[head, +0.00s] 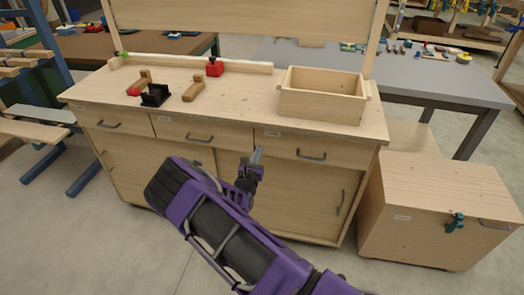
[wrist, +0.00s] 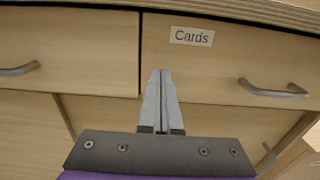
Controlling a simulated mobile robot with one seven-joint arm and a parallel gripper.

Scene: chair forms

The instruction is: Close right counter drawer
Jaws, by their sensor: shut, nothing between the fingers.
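The right counter drawer (head: 340,153) is at the right end of the wooden counter's drawer row, below the worktop. Its front looks flush or nearly flush with the counter; a small gap cannot be ruled out. My gripper (head: 258,152) is shut and empty, in front of the drawer's left part. In the wrist view, its fingertips (wrist: 161,72) point at the front left of the handle; contact cannot be told.
The middle drawer (head: 200,131) and left drawer (head: 115,122) look shut. An open wooden box (head: 320,107) stands on the worktop above the right drawer. A wooden chest (head: 420,215) stands on the floor to the right. Grey floor lies left of my arm.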

